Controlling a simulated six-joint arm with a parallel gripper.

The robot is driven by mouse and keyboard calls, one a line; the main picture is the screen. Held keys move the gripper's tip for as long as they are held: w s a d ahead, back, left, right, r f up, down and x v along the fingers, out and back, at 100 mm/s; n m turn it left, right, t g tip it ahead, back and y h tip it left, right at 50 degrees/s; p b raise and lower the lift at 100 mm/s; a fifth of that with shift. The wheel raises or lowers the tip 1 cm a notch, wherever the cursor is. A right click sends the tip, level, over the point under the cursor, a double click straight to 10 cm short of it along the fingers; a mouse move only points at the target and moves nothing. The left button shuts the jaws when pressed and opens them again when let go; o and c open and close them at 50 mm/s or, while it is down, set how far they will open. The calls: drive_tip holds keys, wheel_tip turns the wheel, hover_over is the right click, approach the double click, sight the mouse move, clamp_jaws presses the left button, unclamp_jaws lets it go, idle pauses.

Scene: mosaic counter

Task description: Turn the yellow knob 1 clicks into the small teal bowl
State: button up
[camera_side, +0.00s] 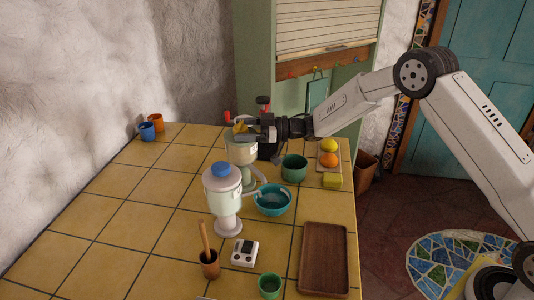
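The yellow knob (239,127) tops the rear dispenser, whose pale clear body (241,152) stands on the counter. My gripper (246,134) reaches in from the right, level with the knob and overlapping it in this view. Its fingers are small and dark here, so I cannot tell whether they grip the knob. A teal bowl (272,201) sits right of the front dispenser, near that dispenser's spout. A deeper green bowl (294,168) stands behind it, by the rear dispenser's spout. A small green cup (270,286) is at the front.
The front dispenser (222,194) has a blue knob (221,170). A dark machine with a red-tipped lever (263,103) stands behind my gripper. A wooden tray (323,260), a mortar with pestle (209,263) and a white device (245,253) occupy the front. The counter's left side is mostly clear.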

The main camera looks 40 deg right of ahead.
drive_tip(key=c, duration=1)
drive_tip(key=shift+s+a+m+t+h, duration=0.1)
drive_tip(key=shift+m+t+h, duration=0.5)
drive_tip(key=shift+t, duration=0.2)
drive_tip(key=shift+m+t+h, duration=0.5)
drive_tip(key=shift+t, duration=0.1)
drive_tip(key=shift+s+a+m+t+h, duration=0.15)
drive_tip(key=shift+m+t+h, duration=1.45)
drive_tip(key=shift+h, duration=0.6)
drive_tip(key=shift+h, duration=0.3)
drive_tip(key=o, duration=1.2)
drive_tip(key=shift+m, duration=0.3)
